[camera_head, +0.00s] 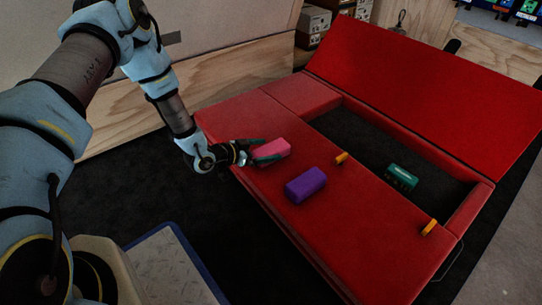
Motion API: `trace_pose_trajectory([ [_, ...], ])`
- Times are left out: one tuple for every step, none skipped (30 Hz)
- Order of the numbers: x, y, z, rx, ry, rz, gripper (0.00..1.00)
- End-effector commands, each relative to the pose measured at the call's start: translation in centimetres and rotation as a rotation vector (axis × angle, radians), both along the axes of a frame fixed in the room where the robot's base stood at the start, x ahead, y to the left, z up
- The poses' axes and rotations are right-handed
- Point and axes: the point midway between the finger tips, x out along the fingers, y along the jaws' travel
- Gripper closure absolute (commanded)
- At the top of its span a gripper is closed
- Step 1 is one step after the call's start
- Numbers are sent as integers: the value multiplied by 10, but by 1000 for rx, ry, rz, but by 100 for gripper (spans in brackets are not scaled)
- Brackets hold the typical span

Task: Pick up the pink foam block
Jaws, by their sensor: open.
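The pink foam block (276,148) lies on the near red padded surface, left of a purple block. My gripper (268,150) reaches it from the left, low over the red surface. Its dark fingers are open, and the block appears to sit between them. One finger shows along the far side of the block and one along the near side. I cannot tell whether either finger touches the block.
A purple block (306,185) lies close by on the red pad (365,235). Small orange pieces (341,158) (429,227) sit by the recess, which holds a green block (402,176). A raised red panel (430,75) stands behind. A wooden wall (220,75) is at left.

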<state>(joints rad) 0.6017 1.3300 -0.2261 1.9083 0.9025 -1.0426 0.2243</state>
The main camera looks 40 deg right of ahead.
Motion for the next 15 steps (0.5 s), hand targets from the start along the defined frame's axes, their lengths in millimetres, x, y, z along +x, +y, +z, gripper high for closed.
trace_pose_trajectory([
  [-1, -6, -5, -1, 0, -1, 0],
  [-1, -8, -5, -1, 0, -1, 0],
  [-1, -9, -5, 0, 0, 0, 0],
  [-1, -9, -4, 0, 1, 0, 0],
  [-1, -9, -4, 0, 1, 0, 0],
  [-1, -9, -3, 0, 1, 0, 0],
  [-1, -9, -3, 0, 1, 0, 0],
  [-1, -9, -3, 0, 1, 0, 0],
  [-1, -9, -3, 0, 1, 0, 2],
  [-1, -9, -3, 0, 1, 0, 6],
  [-1, -9, -3, 0, 1, 0, 9],
  [-1, -9, -3, 0, 1, 0, 14],
  [-1, -9, -3, 0, 1, 0, 17],
  [-1, -9, -3, 0, 1, 0, 20],
  [-1, -9, -3, 0, 1, 0, 25],
])
